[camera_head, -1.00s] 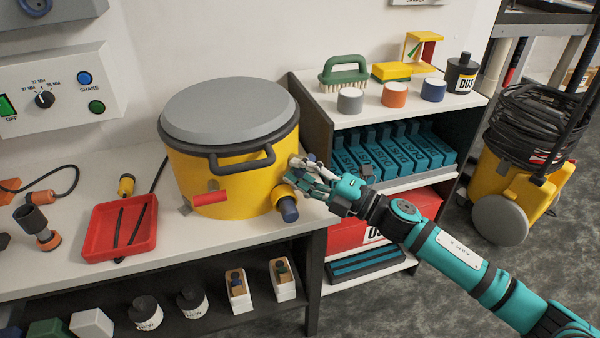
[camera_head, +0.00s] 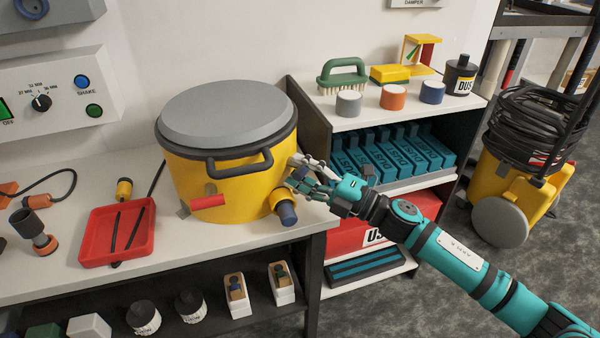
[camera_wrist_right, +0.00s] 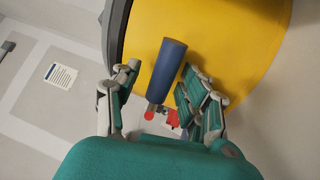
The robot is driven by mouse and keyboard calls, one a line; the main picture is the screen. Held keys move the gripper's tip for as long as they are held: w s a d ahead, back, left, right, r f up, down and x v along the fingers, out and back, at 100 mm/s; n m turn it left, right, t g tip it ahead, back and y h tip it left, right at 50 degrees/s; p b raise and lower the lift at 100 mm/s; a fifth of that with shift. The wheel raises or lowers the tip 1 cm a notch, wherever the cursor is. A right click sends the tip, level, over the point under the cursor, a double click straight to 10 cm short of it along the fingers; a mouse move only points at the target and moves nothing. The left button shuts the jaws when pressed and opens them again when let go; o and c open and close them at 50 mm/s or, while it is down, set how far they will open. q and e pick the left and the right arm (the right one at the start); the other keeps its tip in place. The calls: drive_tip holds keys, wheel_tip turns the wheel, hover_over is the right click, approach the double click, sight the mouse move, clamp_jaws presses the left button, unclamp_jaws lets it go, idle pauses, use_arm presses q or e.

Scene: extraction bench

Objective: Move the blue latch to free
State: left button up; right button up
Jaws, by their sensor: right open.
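The blue latch (camera_wrist_right: 167,70) shows in the right wrist view as a blue bar against the yellow drum (camera_wrist_right: 225,30). It lies between the spread fingers of my right gripper (camera_wrist_right: 160,92), with a visible gap on both sides. In the head view my right gripper (camera_head: 303,175) is at the right side of the yellow drum (camera_head: 225,180), just below its lid rim. The fingers largely hide the blue latch there. The right gripper is open. My left gripper is not in view.
A red latch (camera_head: 208,201) sits on the drum's front. A dark blue-capped port (camera_head: 288,213) juts out just below my right gripper. The drum's dark handle (camera_head: 240,168) is to the left. A red tray (camera_head: 90,250) lies on the bench. A shelf (camera_head: 400,110) stands behind right.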

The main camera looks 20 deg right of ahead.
drive_tip(key=shift+s, duration=0.2)
drive_tip(key=v, duration=1.1)
drive_tip(key=shift+s+d, duration=0.15)
drive_tip(key=shift+d, duration=0.2)
drive_tip(key=shift+f, duration=0.15)
